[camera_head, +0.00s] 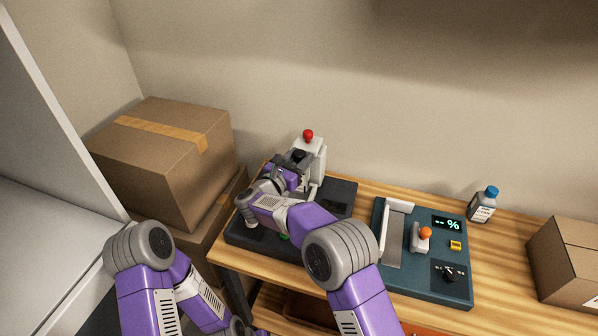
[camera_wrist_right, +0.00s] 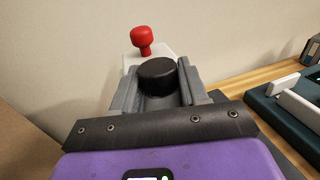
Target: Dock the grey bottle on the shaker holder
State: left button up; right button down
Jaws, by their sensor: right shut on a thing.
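My right gripper (camera_head: 297,162) is at the white upright of the dark-based device on the left of the bench. In the right wrist view its grey fingers (camera_wrist_right: 157,88) are shut on the grey bottle, whose black cap (camera_wrist_right: 157,70) shows between them. In the head view the cap (camera_head: 299,156) shows small, and my gripper and arm hide most of the bottle. The device has a dark base (camera_head: 341,193), a white upright (camera_head: 319,160) and a red knob (camera_head: 308,134). I cannot tell whether the bottle touches a holder there. My left gripper is not in view.
A teal device (camera_head: 425,272) with a percent display and an orange knob (camera_head: 425,233) stands to the right. A blue-capped bottle (camera_head: 483,208) stands behind it. Cardboard boxes stand at the left (camera_head: 165,160) and right (camera_head: 570,262). The wall is close behind.

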jog(key=shift+f+b, duration=0.3)
jog(key=shift+f, duration=1.85)
jog(key=shift+f, duration=0.15)
jog(key=c, duration=0.6)
grip_release()
jog(key=shift+s+a, duration=0.2)
jog(key=v, duration=1.1)
jog(key=shift+s+a, duration=0.1)
jog(key=shift+s, duration=0.15)
